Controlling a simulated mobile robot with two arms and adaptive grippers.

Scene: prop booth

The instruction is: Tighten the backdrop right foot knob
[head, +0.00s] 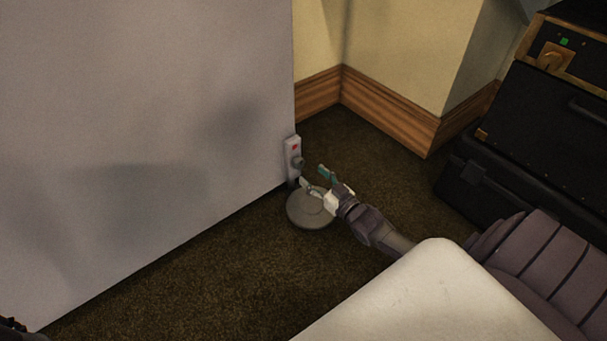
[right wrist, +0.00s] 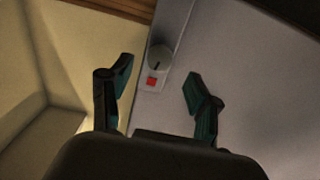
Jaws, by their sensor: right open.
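The backdrop (head: 150,130) is a large grey upright panel filling the left of the head view. At its lower right corner is a pale bracket (head: 292,150) with a red mark and a small grey knob (head: 298,162). A round grey foot disc (head: 310,208) sits on the carpet below. My right gripper (head: 313,176) is open and empty, just right of the knob and apart from it. In the right wrist view the knob (right wrist: 159,58) with a dark line on it lies ahead, between and beyond the open fingertips (right wrist: 158,78). My left gripper is not clearly visible.
Black stacked cases (head: 530,150) with a brass knob and green light stand on the right. A wood skirting board (head: 390,108) runs along the cream wall behind. Dark carpet (head: 200,290) is clear in front of the backdrop.

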